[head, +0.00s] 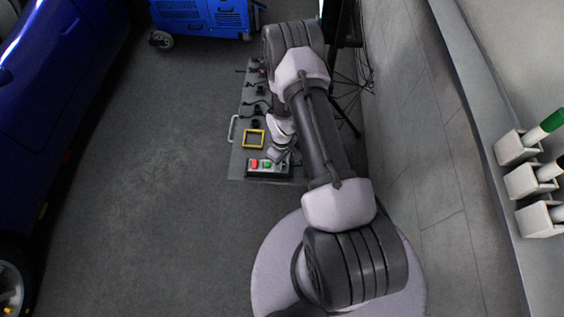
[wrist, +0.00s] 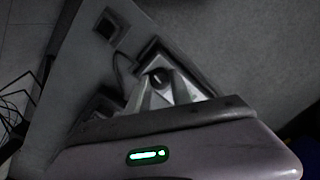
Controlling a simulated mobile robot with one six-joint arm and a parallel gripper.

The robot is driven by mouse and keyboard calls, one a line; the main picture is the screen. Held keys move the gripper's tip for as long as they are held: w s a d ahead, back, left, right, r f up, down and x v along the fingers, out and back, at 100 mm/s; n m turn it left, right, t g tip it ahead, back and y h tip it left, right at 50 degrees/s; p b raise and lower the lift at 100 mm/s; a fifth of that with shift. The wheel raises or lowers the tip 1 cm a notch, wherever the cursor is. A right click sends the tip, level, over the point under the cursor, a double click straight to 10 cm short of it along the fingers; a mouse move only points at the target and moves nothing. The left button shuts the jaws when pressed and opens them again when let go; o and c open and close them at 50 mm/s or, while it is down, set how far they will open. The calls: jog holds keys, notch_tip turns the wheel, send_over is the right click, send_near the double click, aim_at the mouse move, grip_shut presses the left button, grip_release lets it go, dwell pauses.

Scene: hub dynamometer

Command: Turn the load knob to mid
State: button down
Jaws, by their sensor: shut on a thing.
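The load knob (wrist: 158,77) appears in the wrist view as a small dark round piece with a pale mark, between the grey fingertips. My gripper (wrist: 160,86) is shut on it. The knob is hidden there behind the gripper and wrist. I cannot read any scale around the knob, so its setting cannot be told.
The box sits at the near end of a grey floor panel (head: 238,165) with a yellow-framed socket (head: 254,139) and several black fittings. A blue machine (head: 203,17) stands behind, a blue car (head: 65,70) at left. A wall and black stand are close on the right.

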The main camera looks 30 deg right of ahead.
jog(key=shift+m, duration=0.8)
jog(key=c, duration=1.1)
grip_release()
jog(key=shift+c, duration=0.2)
notch_tip(320, 180, up, 18)
jog(key=p, duration=0.6)
jog(key=shift+f, duration=0.25)
